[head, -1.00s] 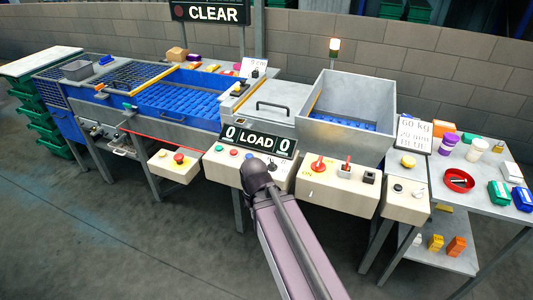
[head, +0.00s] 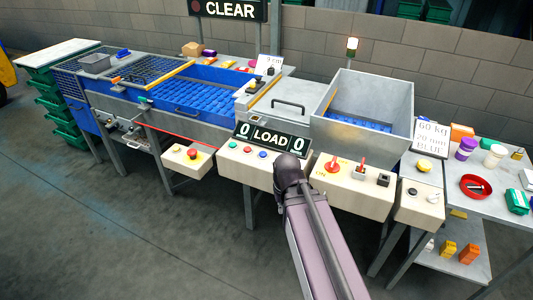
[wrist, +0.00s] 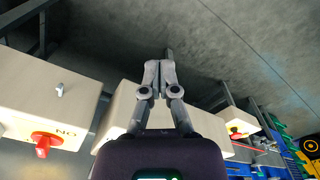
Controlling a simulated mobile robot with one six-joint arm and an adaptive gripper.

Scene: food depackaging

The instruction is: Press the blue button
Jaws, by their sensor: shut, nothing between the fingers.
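The blue button (head: 262,154) is a small round cap on the cream control box (head: 238,168) below the LOAD display. It sits in a row to the right of a green button (head: 233,145) and a red button (head: 248,149). My arm stands just right of the blue button in the head view and hides the box's right part and my gripper. In the wrist view my gripper (wrist: 160,64) is shut and empty, in front of a cream box (wrist: 124,108). The blue button cannot be made out in the wrist view.
To the right is a box with red switches (head: 340,184); its red knob also shows in the wrist view (wrist: 43,142). To the left is a box with a red stop button (head: 192,153). The LOAD display (head: 271,139) stands above the buttons. Open floor (head: 120,230) lies in front.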

